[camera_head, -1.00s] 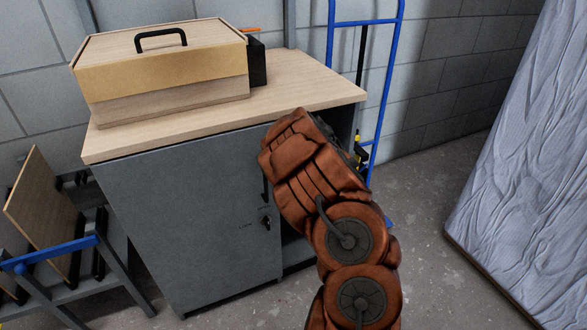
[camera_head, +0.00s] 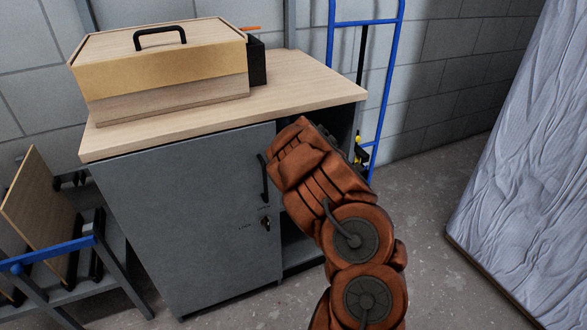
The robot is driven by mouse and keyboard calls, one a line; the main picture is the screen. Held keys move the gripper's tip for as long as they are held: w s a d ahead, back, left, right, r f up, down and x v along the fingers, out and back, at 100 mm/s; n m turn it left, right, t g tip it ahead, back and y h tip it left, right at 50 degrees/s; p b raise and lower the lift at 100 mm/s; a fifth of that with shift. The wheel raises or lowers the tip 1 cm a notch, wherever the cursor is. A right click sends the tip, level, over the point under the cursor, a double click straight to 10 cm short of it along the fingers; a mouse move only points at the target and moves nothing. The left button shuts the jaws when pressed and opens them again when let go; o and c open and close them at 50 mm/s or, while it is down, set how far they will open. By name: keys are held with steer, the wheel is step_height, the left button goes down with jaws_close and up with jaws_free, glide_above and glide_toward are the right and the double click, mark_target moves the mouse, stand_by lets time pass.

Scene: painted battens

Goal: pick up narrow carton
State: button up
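I cannot make out a narrow carton in this view. My orange-brown arm reaches up in front of the right side of a grey cabinet (camera_head: 190,225). No gripper fingers show; the arm's upper end hides what is behind it. The cabinet has a closed-looking door with a black handle and a key in its lock. To the right of the door is a dark open section, mostly covered by my arm, so its contents are hidden.
A wooden box with a black handle (camera_head: 165,85) and a dark box (camera_head: 257,62) stand on the wooden top (camera_head: 300,92). A blue hand truck (camera_head: 378,95) stands behind, a wrapped panel (camera_head: 530,160) at right, and a blue-barred rack (camera_head: 50,255) at left.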

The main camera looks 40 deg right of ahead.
steer(key=c, duration=1.2)
steer(key=shift+c, duration=0.4)
steer(key=shift+r, duration=0.1)
